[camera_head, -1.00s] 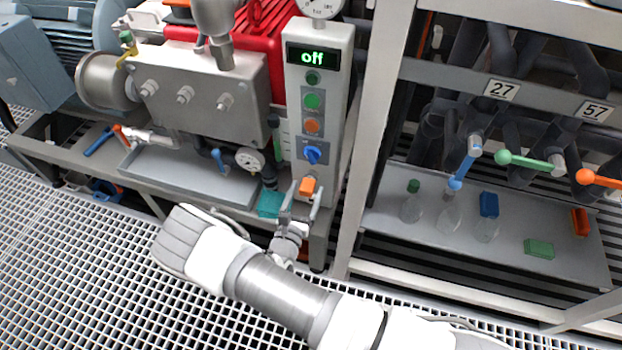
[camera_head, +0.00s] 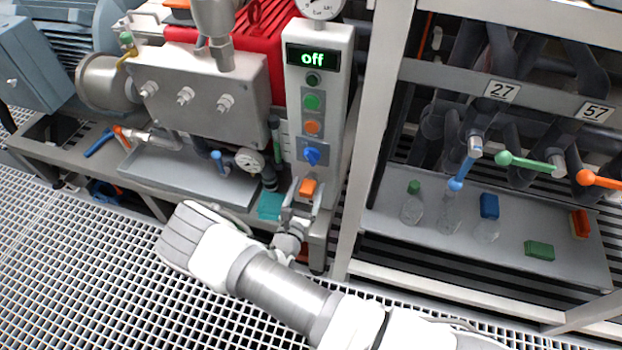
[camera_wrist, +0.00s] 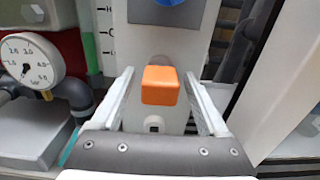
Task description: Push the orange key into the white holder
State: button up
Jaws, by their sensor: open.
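The orange key (camera_head: 307,187) sits low on the front of the white control panel (camera_head: 333,110), below the blue knob (camera_head: 312,156). In the wrist view the orange key (camera_wrist: 160,86) stands out in front of the panel, between my fingers. My gripper (camera_head: 300,198) is open. Its fingers (camera_wrist: 160,95) are on either side of the key, with a gap at each side. I cannot tell how deep the key sits.
The panel display reads "off", with green and orange buttons below it. A pressure gauge (camera_wrist: 30,60) and pipe are close at left. A frame post (camera_head: 370,130) stands right of the panel. A shelf (camera_head: 385,205) with bottles and blocks lies further right.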

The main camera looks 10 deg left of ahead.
aim_at(305, 196)
dwell(0.6)
grip_shut()
jog(key=shift+s, duration=0.15)
jog(key=shift+s+a+p, duration=0.15)
jog(key=shift+s+p, duration=0.2)
jog(key=shift+s, duration=1.1)
jog(key=shift+s+a+p, duration=0.1)
jog(key=shift+s+p, duration=0.2)
jog(key=shift+s, duration=1.1)
